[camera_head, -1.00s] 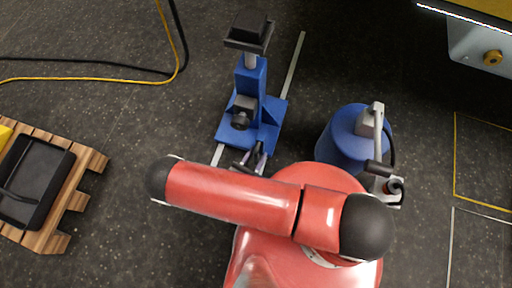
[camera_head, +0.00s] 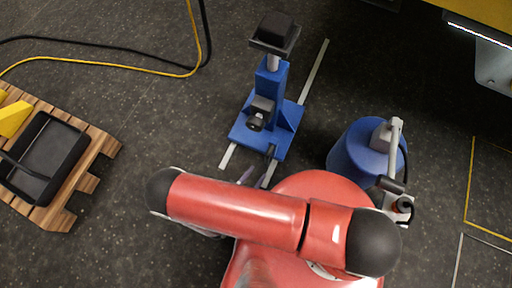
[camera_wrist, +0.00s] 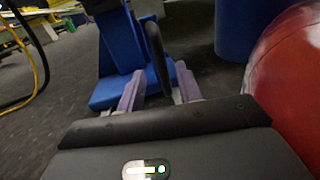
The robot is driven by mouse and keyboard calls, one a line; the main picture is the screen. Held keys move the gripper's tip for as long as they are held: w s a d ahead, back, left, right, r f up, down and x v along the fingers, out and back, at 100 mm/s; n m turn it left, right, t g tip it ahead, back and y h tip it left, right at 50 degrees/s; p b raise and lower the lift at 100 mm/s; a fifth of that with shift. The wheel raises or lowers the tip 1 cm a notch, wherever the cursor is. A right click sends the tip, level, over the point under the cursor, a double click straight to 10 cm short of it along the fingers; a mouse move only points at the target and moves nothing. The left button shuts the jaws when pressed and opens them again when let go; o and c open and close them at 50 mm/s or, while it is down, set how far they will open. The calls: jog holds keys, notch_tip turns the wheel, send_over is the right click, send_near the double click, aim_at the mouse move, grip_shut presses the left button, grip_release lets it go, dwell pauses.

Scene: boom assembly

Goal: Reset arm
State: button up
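My red arm (camera_head: 240,205) spans the lower middle of the head view. My gripper (camera_head: 258,174) shows partly past the arm, just in front of the blue jack stand's base. In the wrist view its two fingers (camera_wrist: 158,90) are apart, so it is open. A dark upright bar (camera_wrist: 157,55) rises beyond and between them; I cannot tell whether they touch it. The blue jack stand (camera_head: 270,100) stands upright with a black top pad. Its blue body also shows in the wrist view (camera_wrist: 118,45).
A blue drum (camera_head: 352,160) with a pump stands close to my right. A wooden pallet (camera_head: 60,215) with a black tray (camera_head: 42,160) lies at left. Yellow and black cables (camera_head: 150,70) lie at the upper left. A yellow machine (camera_head: 470,20) fills the upper right. Floor between pallet and jack is clear.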

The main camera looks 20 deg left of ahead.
dwell(0.3)
jog(key=w+d+r+m+g+h+p, duration=0.1)
jog(key=w+d+r+m+g+h, duration=0.1)
jog(key=w+r+m+g, duration=0.6)
jog(key=w+d+r+m+g+h+p, duration=0.1)
jog(key=w+d+r+m+g+h, duration=0.2)
jog(key=r, duration=0.9)
jog(key=w+d+r+m+g+h+p, duration=0.15)
jog(key=w+r+m+g, duration=0.25)
jog(key=r+m, duration=0.45)
jog(key=s+d+r+m+t+y+p, duration=0.1)
jog(key=s+d+r+m+y, duration=0.2)
jog(key=r, duration=1)
jog(key=s+d+r+m+t+y+p, duration=0.2)
jog(key=d+r+m+y, duration=0.5)
jog(key=d+r+m, duration=0.4)
jog(key=s+d+r, duration=0.1)
jog(key=d+r, duration=0.2)
jog(key=d, duration=0.2)
jog(key=shift+d, duration=0.3)
